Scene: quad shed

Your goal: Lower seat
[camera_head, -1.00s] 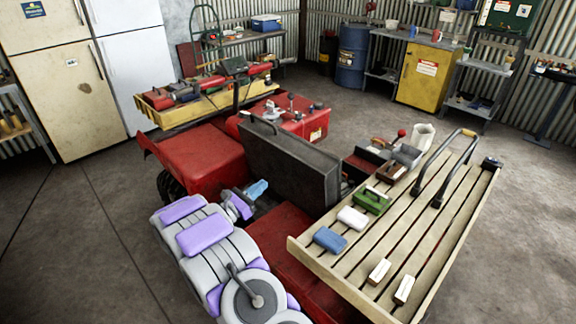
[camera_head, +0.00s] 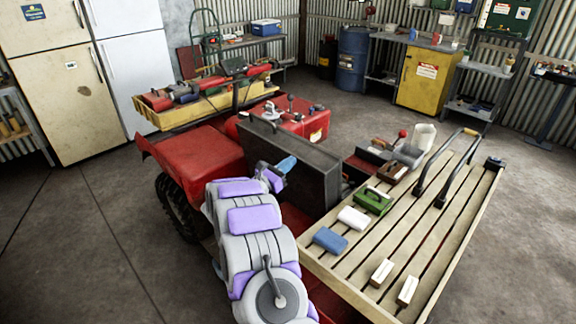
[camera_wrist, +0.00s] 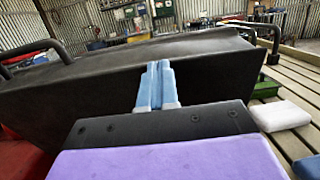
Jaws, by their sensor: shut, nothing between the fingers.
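The black seat (camera_head: 313,182) stands tilted up on the red vehicle (camera_head: 205,158) in the head view. In the wrist view the seat (camera_wrist: 85,103) spans most of the width, its broad face toward me and its upper edge running across the top. My gripper (camera_head: 287,165) is at the near face of the seat, toward its upper part. In the wrist view the blue fingers of my gripper (camera_wrist: 155,80) are together with nothing between them. They overlap the seat's face; I cannot tell whether they touch it.
A slatted rack (camera_head: 420,225) on the right carries a blue block (camera_head: 330,240), a white block (camera_head: 355,218), a green box (camera_head: 373,201) and other items. A yellow tray (camera_head: 205,108) with tools is behind. Open concrete floor (camera_head: 90,250) lies left.

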